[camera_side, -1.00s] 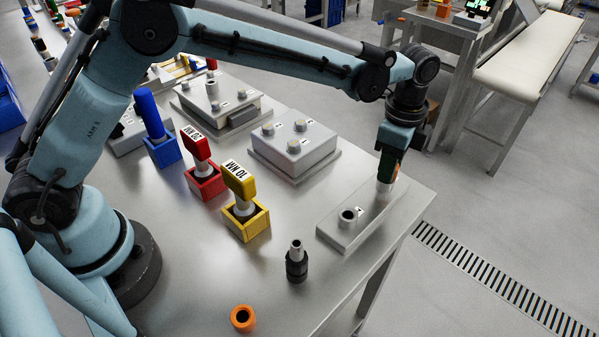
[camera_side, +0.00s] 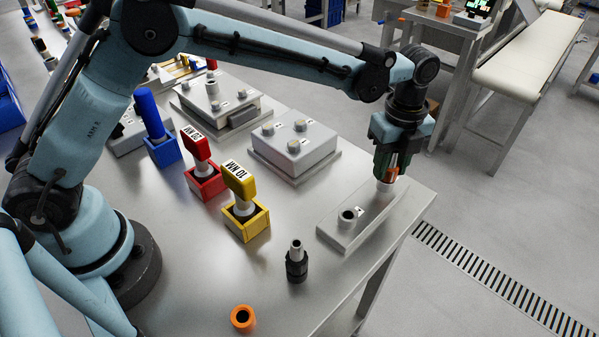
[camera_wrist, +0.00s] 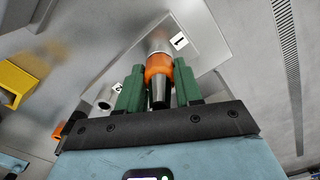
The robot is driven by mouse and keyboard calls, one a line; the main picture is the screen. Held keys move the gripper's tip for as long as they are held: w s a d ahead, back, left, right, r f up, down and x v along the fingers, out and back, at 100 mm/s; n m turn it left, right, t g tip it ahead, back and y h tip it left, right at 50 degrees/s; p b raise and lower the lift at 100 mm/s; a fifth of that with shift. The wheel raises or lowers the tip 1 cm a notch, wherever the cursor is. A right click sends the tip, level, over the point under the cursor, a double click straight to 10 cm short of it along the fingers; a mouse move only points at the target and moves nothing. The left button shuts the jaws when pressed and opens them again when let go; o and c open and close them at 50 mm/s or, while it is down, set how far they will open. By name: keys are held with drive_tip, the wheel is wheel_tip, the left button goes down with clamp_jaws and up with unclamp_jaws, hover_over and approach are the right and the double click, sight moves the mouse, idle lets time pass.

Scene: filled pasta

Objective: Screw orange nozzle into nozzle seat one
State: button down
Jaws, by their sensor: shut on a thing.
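The orange nozzle (camera_side: 392,174), with an orange collar and a dark tapered end, stands between my gripper's green fingers. It also shows in the wrist view (camera_wrist: 158,66). My gripper (camera_side: 389,163) is shut on it and points down over the far end of the grey seat plate (camera_side: 334,238). Nozzle seat one (camera_side: 384,187), a pale stub beside a label 1 in the wrist view, is directly under the nozzle. The nozzle appears in line with and against the seat; how deep the thread is engaged is hidden.
A second seat (camera_side: 348,216) is empty on the same plate. A black nozzle (camera_side: 296,264) and an orange ring-shaped part (camera_side: 242,318) stand nearer the front. Yellow (camera_side: 246,224), red and blue tool holders and a grey block (camera_side: 294,148) are to the left.

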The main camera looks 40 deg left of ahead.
drive_tip(key=m, duration=1)
drive_tip(key=shift+m, duration=0.3)
drive_tip(key=shift+m, duration=1.4)
drive_tip(key=c, duration=0.7)
unclamp_jaws()
